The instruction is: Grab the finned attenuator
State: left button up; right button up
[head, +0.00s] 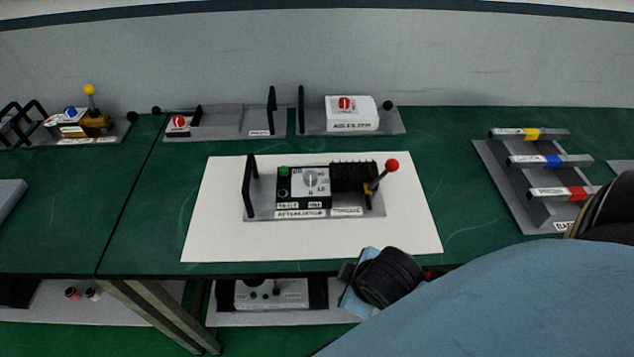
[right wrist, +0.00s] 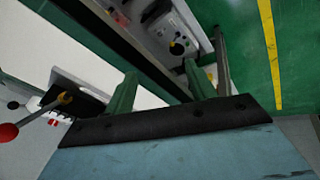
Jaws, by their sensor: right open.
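The finned attenuator (head: 292,213) lies on a white sheet (head: 220,235) in the middle of the green table. It has a grey base plate, a black handle at left, a dial box with a green button, black fins (head: 353,177) and a red-ball lever (head: 391,166). In the right wrist view its red ball (right wrist: 8,132) shows at the left edge. My right gripper (right wrist: 162,82) is open, its two fingers apart with nothing between them. In the head view it is near the table's front edge, below and apart from the attenuator; its fingertips are unclear there. My left gripper is out of view.
Two grey plates with black handles stand behind the sheet, one bearing a white filter box (head: 351,114). A rack (head: 510,185) with yellow, blue and red banded bars is at right. A yellow-ball unit (head: 95,122) is at left. A shelf below holds another unit (head: 270,294).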

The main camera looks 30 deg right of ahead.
jog(key=w+d+r+n+t, duration=0.1)
jog(key=w+n, duration=0.1)
jog(key=n, duration=0.2)
jog(key=w+d+r+n+t+h, duration=0.1)
jog(key=w+n, duration=0.1)
jog(key=n, duration=0.2)
jog(key=w+r+n+t+h, duration=0.1)
jog(key=w+r+n+t, duration=0.1)
jog(key=n, duration=0.2)
jog(key=shift+w+d, duration=0.15)
jog(key=shift+d, duration=0.25)
jog(key=w+r+n+t+h, duration=0.1)
jog(key=w+r+n+t, duration=0.35)
jog(key=n, duration=0.95)
send_near(312, 180)
jog(key=x, duration=0.4)
jog(key=shift+d, duration=0.2)
jog(key=x, duration=0.5)
jog(key=shift+w+a, duration=0.15)
jog(key=shift+w, duration=0.05)
grip_shut()
